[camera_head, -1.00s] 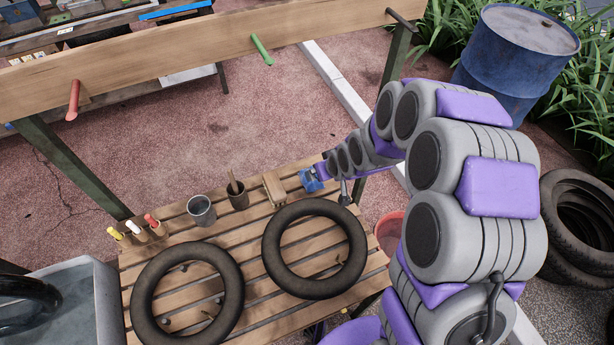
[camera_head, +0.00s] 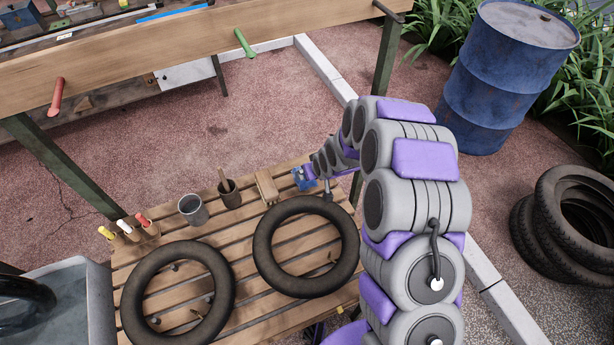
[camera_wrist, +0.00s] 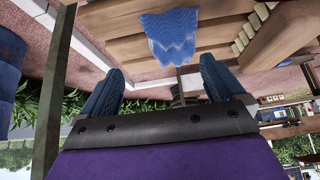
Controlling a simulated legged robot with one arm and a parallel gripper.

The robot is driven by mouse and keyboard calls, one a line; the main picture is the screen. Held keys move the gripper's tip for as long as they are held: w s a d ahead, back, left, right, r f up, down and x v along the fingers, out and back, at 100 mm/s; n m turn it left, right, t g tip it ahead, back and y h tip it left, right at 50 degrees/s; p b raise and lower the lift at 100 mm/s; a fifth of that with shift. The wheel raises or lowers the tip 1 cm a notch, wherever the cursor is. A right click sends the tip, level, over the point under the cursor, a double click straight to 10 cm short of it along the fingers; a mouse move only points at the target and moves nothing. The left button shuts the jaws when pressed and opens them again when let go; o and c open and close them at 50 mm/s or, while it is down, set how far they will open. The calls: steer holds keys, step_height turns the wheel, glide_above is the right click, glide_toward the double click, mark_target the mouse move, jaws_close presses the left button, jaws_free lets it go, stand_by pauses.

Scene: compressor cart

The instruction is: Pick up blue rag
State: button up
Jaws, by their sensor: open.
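The blue rag (camera_wrist: 168,38) lies crumpled on the wooden slatted table, partly hanging over its edge in the wrist view. In the head view the rag (camera_head: 304,180) is a small blue patch at the table's far right corner, partly hidden by my arm's end. My gripper (camera_wrist: 160,82) is open, its two blue fingers spread apart, with the rag ahead of the gap and nothing between the fingers. In the head view my gripper (camera_head: 312,173) is close to the rag; whether they touch I cannot tell.
The slatted table (camera_head: 262,325) holds two black tires (camera_head: 305,247), (camera_head: 178,292), a grey cup (camera_head: 193,210), a brown pot (camera_head: 229,194) and a wooden block (camera_head: 266,187). A beam with pegs (camera_head: 190,60) crosses behind. A blue barrel (camera_head: 505,75) stands right.

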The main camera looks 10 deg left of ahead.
steer(key=a+f, duration=0.2)
steer(key=w+a+f+b, duration=0.1)
steer(key=a+f, duration=0.2)
steer(key=shift+w+b, duration=0.2)
steer(key=shift+b, duration=0.1)
steer(key=shift+w+d+r, duration=0.1)
steer(key=shift+d+r, duration=0.1)
steer(key=shift+d, duration=0.65)
steer(key=shift+c, duration=0.3)
steer(key=shift+d, duration=0.2)
steer(key=shift+c, duration=0.7)
steer(key=shift+a, duration=0.1)
steer(key=c, duration=0.3)
steer(key=shift+a+f, duration=0.1)
steer(key=shift+a, duration=0.5)
steer(key=c, duration=0.5)
steer(key=shift+c, duration=0.2)
steer(key=shift+d, duration=0.4)
step_height(320, 180, up, 10)
steer(key=shift+a+r+p, duration=0.1)
steer(key=shift+p, duration=1.05)
